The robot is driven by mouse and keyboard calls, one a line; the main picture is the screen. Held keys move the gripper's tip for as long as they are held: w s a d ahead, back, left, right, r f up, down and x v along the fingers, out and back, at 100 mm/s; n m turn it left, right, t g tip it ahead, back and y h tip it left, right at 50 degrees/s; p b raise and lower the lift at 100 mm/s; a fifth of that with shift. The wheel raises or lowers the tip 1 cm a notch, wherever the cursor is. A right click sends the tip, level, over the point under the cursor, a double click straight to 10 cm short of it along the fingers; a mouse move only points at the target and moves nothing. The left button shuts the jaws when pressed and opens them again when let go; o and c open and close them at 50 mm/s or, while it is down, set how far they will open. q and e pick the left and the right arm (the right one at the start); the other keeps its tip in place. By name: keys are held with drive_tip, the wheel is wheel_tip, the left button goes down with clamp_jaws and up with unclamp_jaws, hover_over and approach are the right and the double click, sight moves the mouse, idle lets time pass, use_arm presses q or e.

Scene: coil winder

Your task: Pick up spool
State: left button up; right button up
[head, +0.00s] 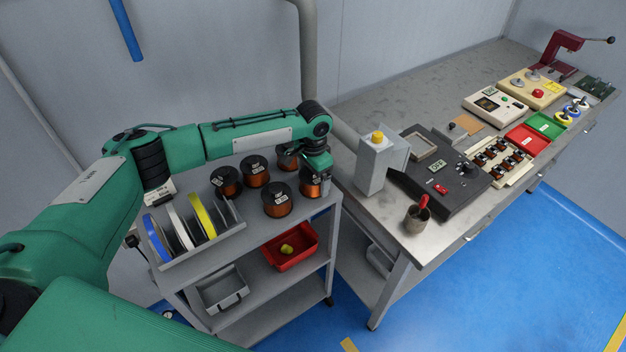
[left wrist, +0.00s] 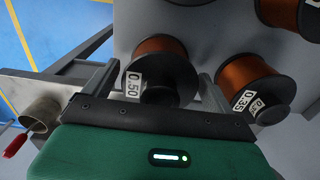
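Several copper-wire spools with black flanges stand on the top shelf of the grey cart in the head view. The spool (head: 310,186) at the shelf's right end is under my left gripper (head: 319,174). In the left wrist view, this spool (left wrist: 162,50) has a white "0.50" label and sits between the two spread fingers of the left gripper (left wrist: 156,86). The left finger stands clear of it; contact on the right side is unclear. Another spool (left wrist: 248,85), labelled "0.35", lies just outside the right finger. My right gripper is not in view.
The other spools (head: 276,199) stand close to the left. A rack with blue, white and yellow reels (head: 203,215) is on the same shelf. A red bin (head: 291,250) is below. The workbench (head: 355,95) with a grey post and a cup (head: 417,218) is close on the right.

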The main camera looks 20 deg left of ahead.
use_arm(q)
drive_tip(key=c, duration=1.1)
drive_tip(key=shift+r, duration=0.1)
drive_tip(key=shift+c, duration=0.5)
drive_tip(key=shift+w+r, duration=0.1)
drive_tip(key=shift+r, duration=0.5)
wheel_tip(320, 180, up, 19)
drive_tip(key=b, duration=0.3)
drive_tip(key=shift+f, duration=0.1)
